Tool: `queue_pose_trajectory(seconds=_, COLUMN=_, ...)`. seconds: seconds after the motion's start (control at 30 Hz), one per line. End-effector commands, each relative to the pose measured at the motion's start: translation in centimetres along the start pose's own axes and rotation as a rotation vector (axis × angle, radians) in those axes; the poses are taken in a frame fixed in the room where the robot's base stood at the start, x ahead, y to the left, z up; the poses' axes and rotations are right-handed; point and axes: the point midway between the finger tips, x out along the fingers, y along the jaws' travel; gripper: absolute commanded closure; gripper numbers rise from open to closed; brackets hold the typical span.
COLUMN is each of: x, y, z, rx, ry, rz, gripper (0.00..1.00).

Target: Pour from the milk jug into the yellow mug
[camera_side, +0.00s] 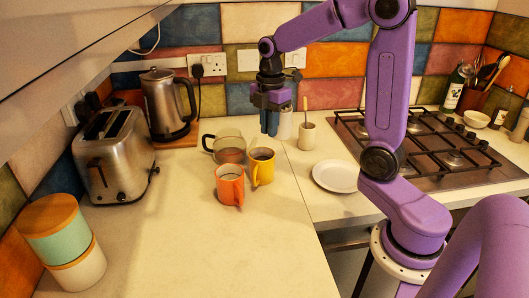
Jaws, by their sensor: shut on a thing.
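My gripper (269,128) points down over the back of the counter, behind the yellow mug. It is shut on a small pale grey vessel, which I take for the milk jug (286,125). The jug looks upright and shows just right of the fingers, which partly hide it. I cannot see its contents or how its handle sits in the jaws. The jug and the mug are apart.
An orange mug (230,187) and a glass jug (229,151) stand close left of the yellow mug. A pale cup (307,136) with a utensil stands right of my gripper. A white plate (337,176) and the hob (430,150) lie further right. The front counter is clear.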

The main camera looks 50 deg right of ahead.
Motion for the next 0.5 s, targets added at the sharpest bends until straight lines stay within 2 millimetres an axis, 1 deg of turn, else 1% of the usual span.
queue_pose_trajectory(seconds=0.03, x=0.2, y=1.2, z=-1.4, rx=0.037, ry=0.003, rz=-0.005, gripper=1.00)
queue_pose_trajectory(seconds=0.2, x=0.8, y=4.5, z=-5.7, rx=0.192, ry=0.013, rz=-0.018, gripper=1.00)
queue_pose_trajectory(seconds=0.3, x=1.3, y=6.1, z=-8.3, rx=0.278, ry=0.016, rz=-0.026, gripper=1.00)
queue_pose_trajectory(seconds=0.4, x=1.8, y=7.3, z=-10.6, rx=0.352, ry=0.017, rz=-0.035, gripper=1.00)
queue_pose_trajectory(seconds=0.5, x=2.2, y=8.1, z=-12.3, rx=0.412, ry=0.019, rz=-0.040, gripper=1.00)
